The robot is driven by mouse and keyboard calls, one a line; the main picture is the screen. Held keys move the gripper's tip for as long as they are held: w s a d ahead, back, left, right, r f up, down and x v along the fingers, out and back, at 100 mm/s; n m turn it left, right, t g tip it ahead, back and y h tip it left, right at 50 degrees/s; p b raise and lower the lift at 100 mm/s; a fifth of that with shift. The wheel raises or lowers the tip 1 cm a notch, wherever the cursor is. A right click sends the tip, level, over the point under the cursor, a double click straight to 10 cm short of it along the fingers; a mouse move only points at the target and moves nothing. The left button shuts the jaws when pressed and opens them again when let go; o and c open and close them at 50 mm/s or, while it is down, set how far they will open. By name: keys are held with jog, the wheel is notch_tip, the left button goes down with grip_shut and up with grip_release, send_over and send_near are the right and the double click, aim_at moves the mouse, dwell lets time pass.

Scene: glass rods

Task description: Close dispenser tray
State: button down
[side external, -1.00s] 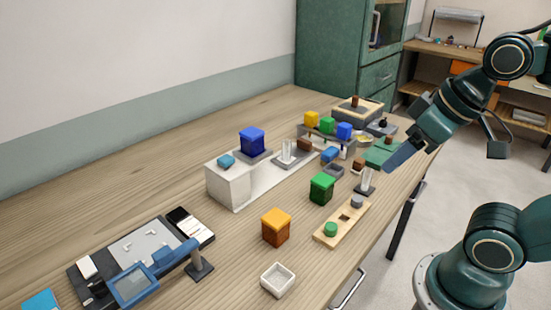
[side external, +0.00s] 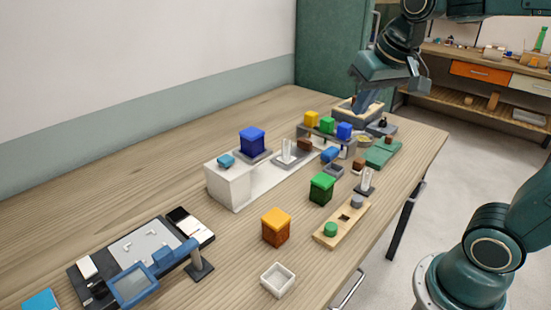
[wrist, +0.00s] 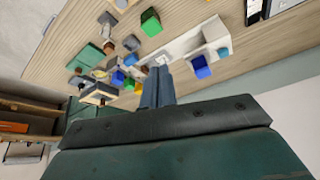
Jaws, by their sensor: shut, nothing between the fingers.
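A white block (side external: 229,187) with a long flat white strip behind it stands on the wooden table. It also shows at upper right in the wrist view (wrist: 214,30). A grey box (side external: 372,119) with a wood-coloured rim stands at the far end, and it shows left of my fingers in the wrist view (wrist: 99,99). I cannot tell which of these is the dispenser tray. My gripper (side external: 365,107) is shut and empty, over or close behind the grey box. Its blue fingertips partly hide that box; contact cannot be told.
A grey rack (side external: 328,136) with small coloured cubes is near the grey box. A green cabinet (side external: 335,50) rises behind.

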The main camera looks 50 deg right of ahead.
jog(key=w+d+f+m+g+h, duration=0.1)
jog(key=w+d+f+m+g, duration=0.1)
jog(key=w+d+f+m, duration=0.55)
jog(key=w+d+f+m+g+h, duration=0.1)
jog(key=w+d+f+m, duration=0.1)
jog(key=w+d, duration=0.95)
jog(key=w+d+f+m+g, duration=0.1)
jog(key=w+f+m, duration=0.3)
jog(key=w+f, duration=0.4)
jog(key=shift+d+f+g, duration=0.3)
jog(key=shift+d+f, duration=0.25)
jog(key=shift+d, duration=0.15)
jog(key=shift+w, duration=0.1)
jog(key=shift+x, duration=5)
jog(key=shift+d+r, duration=0.1)
